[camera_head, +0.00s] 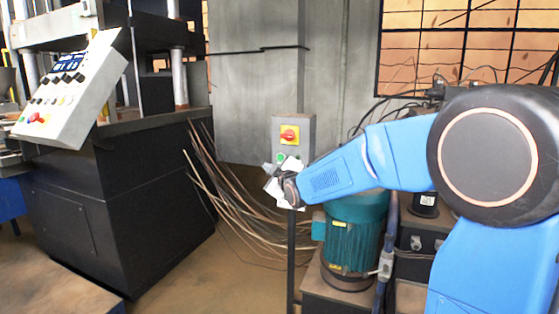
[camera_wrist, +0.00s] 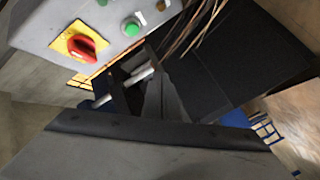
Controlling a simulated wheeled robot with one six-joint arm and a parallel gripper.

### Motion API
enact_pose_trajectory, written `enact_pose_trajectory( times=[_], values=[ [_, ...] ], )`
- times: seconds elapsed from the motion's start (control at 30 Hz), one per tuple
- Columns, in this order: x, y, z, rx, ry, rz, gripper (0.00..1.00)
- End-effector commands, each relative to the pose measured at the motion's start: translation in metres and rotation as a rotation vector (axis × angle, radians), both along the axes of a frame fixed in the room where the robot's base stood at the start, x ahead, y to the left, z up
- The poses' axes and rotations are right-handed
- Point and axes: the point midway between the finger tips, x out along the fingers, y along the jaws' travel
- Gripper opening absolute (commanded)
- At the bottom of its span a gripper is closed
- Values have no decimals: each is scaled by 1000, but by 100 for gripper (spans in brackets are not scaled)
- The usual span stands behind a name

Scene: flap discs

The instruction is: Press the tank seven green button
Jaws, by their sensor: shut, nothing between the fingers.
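A grey control box (camera_head: 308,128) stands on a post in the middle of the head view. It has a red knob on a yellow plate (camera_head: 289,134) and a green button (camera_head: 281,157) below it. In the wrist view the box face fills the upper left, with the red knob (camera_wrist: 82,47) and the round green button (camera_wrist: 132,28) beside it. No label naming tank seven is legible. My gripper (camera_head: 271,184) is just below the box in the head view. In the wrist view its narrow shut fingers (camera_wrist: 152,68) point toward the box, below the green button; contact is not visible.
A black press (camera_head: 140,180) with a slanted control panel (camera_head: 72,88) stands at the left. Loose cables (camera_head: 235,195) hang between it and the box post. A teal motor (camera_head: 352,232) stands under my arm. Open floor lies in front of the cables.

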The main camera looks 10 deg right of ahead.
Motion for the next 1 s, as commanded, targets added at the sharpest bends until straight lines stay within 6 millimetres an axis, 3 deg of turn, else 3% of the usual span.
enact_pose_trajectory(
  times=[0.37,1.0],
  values=[
    [9,-7,0,0,1,-2,0],
    [64,-47,0,1,1,-2,0]
  ],
)
